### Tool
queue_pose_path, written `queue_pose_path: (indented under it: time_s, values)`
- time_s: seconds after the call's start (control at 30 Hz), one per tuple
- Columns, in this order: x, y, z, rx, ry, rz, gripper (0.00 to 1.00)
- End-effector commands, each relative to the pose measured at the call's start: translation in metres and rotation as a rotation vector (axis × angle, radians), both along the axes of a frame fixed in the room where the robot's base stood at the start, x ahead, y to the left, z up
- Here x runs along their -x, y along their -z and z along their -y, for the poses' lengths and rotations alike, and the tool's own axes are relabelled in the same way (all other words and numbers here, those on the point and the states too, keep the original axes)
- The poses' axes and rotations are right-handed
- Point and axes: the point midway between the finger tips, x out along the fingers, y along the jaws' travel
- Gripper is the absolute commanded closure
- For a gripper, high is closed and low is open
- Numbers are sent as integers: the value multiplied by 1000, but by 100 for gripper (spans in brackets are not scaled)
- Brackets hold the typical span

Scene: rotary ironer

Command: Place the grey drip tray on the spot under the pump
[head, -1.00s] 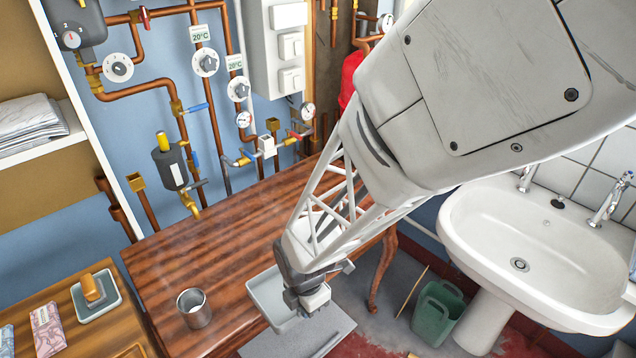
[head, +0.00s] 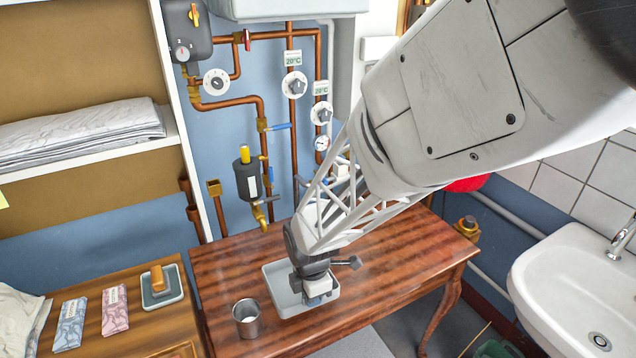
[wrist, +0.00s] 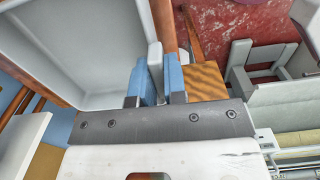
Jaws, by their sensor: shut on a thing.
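The grey drip tray (head: 281,288) is a shallow rectangular tray over the wooden table, right of and behind a metal cup. My gripper (head: 317,297) is shut on the tray's rim at its right side. In the wrist view, the blue fingertips (wrist: 158,80) pinch the tray wall, and the tray (wrist: 85,45) fills the upper left. I cannot tell whether the tray touches the tabletop. A dark cylinder with a yellow top (head: 247,181), apparently the pump, hangs on the pipes behind the table, with a brass spout below it. No marked spot is clearly visible under it.
The metal cup (head: 246,318) stands close to the tray's left front. The wooden table (head: 225,268) is bare behind the tray, toward the wall pipes. A side cabinet at left holds a small dish (head: 161,287) and packets. A white sink (head: 580,285) is at right.

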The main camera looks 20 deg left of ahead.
Motion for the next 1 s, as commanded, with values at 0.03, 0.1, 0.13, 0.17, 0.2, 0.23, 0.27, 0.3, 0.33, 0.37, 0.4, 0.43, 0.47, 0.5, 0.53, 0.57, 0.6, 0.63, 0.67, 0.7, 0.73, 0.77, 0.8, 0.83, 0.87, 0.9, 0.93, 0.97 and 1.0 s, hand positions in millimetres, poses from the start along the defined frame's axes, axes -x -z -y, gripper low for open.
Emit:
queue_pose_path:
  time_s: [0.03, 0.1, 0.13, 0.17, 0.2, 0.23, 0.27, 0.3, 0.33, 0.37, 0.4, 0.43, 0.47, 0.5, 0.53, 0.57, 0.6, 0.63, 0.67, 0.7, 0.73, 0.77, 0.8, 0.83, 0.87, 0.9, 0.93, 0.97, 1.0]
  values:
    - [-5, -5, -19, -1, -8, 1, 100]
    - [-10, -10, -42, -1, -11, 1, 100]
    - [-12, -13, -52, 0, -14, 0, 100]
    - [-14, -16, -62, -1, -15, 1, 100]
    - [-16, -20, -75, -1, -17, 1, 100]
    - [-18, -22, -85, -1, -19, 1, 100]
    - [-19, -24, -95, -1, -21, 1, 100]
    - [-20, -28, -109, -1, -23, 2, 100]
    - [-21, -31, -119, -2, -24, 2, 100]
    - [-22, -34, -129, -1, -26, 2, 100]
    - [-22, -37, -143, -2, -29, 2, 100]
    - [-22, -40, -153, -2, -30, 2, 100]
    - [-23, -43, -163, -2, -31, 2, 100]
    - [-22, -46, -175, -2, -34, 2, 100]
    - [-22, -48, -185, -2, -35, 2, 100]
    - [-22, -51, -193, -2, -35, 2, 100]
    - [-21, -54, -203, -2, -38, 2, 100]
    - [-20, -56, -211, -3, -39, 3, 100]
    - [-19, -57, -217, -3, -40, 3, 100]
    - [-19, -60, -226, -3, -40, 3, 100]
    - [-18, -61, -231, -2, -40, 2, 100]
    - [-17, -62, -235, -2, -41, 2, 100]
    - [-17, -64, -241, -2, -43, 2, 100]
    - [-16, -65, -244, -3, -43, 2, 100]
    - [-16, -66, -247, -3, -43, 2, 100]
    - [-16, -67, -249, -3, -43, 2, 100]
    - [-16, -67, -250, -3, -43, 2, 100]
    - [-15, -67, -251, -3, -43, 2, 100]
    - [-15, -68, -252, -2, -42, 2, 100]
